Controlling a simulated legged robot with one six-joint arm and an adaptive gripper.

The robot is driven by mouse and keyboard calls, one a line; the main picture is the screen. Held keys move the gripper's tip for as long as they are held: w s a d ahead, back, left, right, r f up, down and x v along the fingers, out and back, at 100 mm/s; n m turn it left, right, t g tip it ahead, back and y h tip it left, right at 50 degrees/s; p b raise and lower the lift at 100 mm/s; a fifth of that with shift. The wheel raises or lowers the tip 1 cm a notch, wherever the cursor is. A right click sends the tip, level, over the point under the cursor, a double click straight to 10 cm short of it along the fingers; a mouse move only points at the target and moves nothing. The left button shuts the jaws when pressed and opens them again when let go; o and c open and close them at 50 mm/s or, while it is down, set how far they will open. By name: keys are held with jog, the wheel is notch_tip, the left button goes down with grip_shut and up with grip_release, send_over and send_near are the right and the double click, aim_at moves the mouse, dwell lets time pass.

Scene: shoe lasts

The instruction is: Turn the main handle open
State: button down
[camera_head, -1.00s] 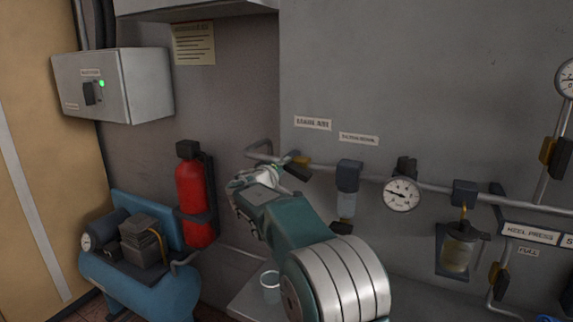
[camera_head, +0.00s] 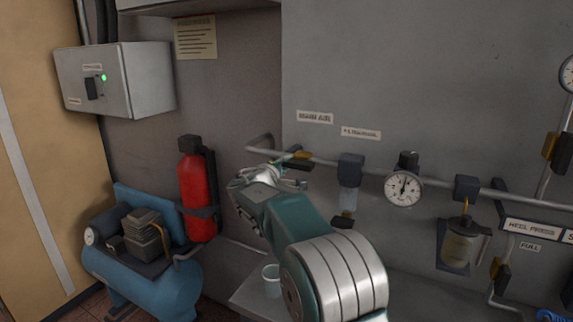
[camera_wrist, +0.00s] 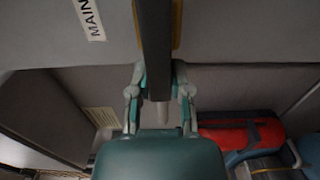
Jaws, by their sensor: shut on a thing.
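The main handle is a dark lever on a yellow valve (camera_head: 301,154) at the left end of the wall pipe, below the main air label (camera_head: 314,118). In the head view the lever lies close to the line of the pipe and is partly hidden by my gripper (camera_head: 284,172). In the wrist view the dark handle (camera_wrist: 155,45) runs down between my gripper's fingers (camera_wrist: 159,82). The fingers are shut on it, one on each side.
The pipe runs right past a filter bowl (camera_head: 350,185), a round gauge (camera_head: 403,187) with its needle near upright, and a lubricator (camera_head: 461,245). A red extinguisher (camera_head: 196,190), blue compressor (camera_head: 150,280) and grey switch box (camera_head: 120,80) stand left. A cup (camera_head: 271,280) sits below my arm.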

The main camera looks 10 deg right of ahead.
jog(key=shift+a+f, duration=0.25)
jog(key=shift+f, duration=0.15)
jog(key=c, duration=0.6)
grip_release()
jog(key=shift+a, duration=0.1)
jog(key=shift+o, duration=0.2)
jog(key=shift+r, duration=0.1)
jog(key=shift+a+r, duration=0.1)
jog(key=shift+s, duration=0.1)
jog(key=v, duration=1.1)
jog(key=shift+s+a, duration=0.25)
jog(key=shift+a, duration=0.05)
